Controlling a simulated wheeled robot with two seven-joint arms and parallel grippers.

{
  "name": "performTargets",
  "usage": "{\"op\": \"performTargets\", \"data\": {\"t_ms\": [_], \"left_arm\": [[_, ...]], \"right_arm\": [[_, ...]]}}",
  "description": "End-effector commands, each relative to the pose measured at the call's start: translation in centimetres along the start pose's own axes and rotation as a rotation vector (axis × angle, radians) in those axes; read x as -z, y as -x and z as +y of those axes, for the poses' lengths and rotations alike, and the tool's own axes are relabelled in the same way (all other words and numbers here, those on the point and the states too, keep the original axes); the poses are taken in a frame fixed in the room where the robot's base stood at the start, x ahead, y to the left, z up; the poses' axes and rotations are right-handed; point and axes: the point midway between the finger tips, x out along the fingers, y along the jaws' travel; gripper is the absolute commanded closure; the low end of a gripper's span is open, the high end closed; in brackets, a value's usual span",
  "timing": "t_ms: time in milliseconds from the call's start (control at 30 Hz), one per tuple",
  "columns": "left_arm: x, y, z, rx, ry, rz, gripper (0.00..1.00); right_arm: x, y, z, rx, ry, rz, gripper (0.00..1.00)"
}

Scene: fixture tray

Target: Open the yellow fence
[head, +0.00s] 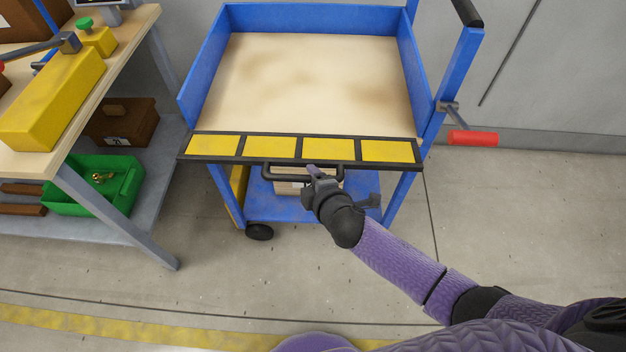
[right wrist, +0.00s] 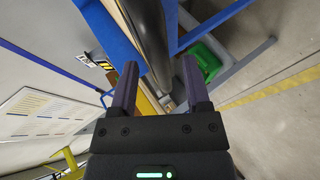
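The yellow fence (head: 270,147) is a row of yellow panels in a black frame along the front edge of a blue cart. A dark handle (head: 275,178) sticks out below its middle. My right gripper (head: 313,172) is at this handle, reaching in from the lower right. In the right wrist view, its two fingers (right wrist: 160,85) are apart, with a dark bar (right wrist: 153,45) showing between them. Room shows beside the bar; contact with the handle cannot be made out. My left gripper is not in view.
The cart's blue walls (head: 320,15) enclose a bare wooden deck (head: 310,80). A red grip (head: 473,138) sticks out at its right. A workbench (head: 120,55) with a yellow block (head: 55,100) and a green bin (head: 95,185) stands left. Floor in front is clear.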

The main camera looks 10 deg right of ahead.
Motion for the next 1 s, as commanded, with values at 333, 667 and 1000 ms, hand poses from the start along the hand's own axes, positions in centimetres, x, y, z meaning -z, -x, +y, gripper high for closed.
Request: {"op": "performTargets", "data": {"t_ms": [333, 667, 1000], "left_arm": [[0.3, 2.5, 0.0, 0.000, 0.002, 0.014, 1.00], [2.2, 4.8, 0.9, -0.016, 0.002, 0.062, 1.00], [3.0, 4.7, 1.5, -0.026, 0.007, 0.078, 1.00]], "right_arm": [[0.1, 3.9, 0.5, 0.000, -0.001, 0.001, 0.39], [0.1, 9.8, 0.1, 0.000, 0.000, 0.001, 0.39], [0.0, 9.9, 0.0, 0.000, 0.000, 0.000, 0.39]]}}
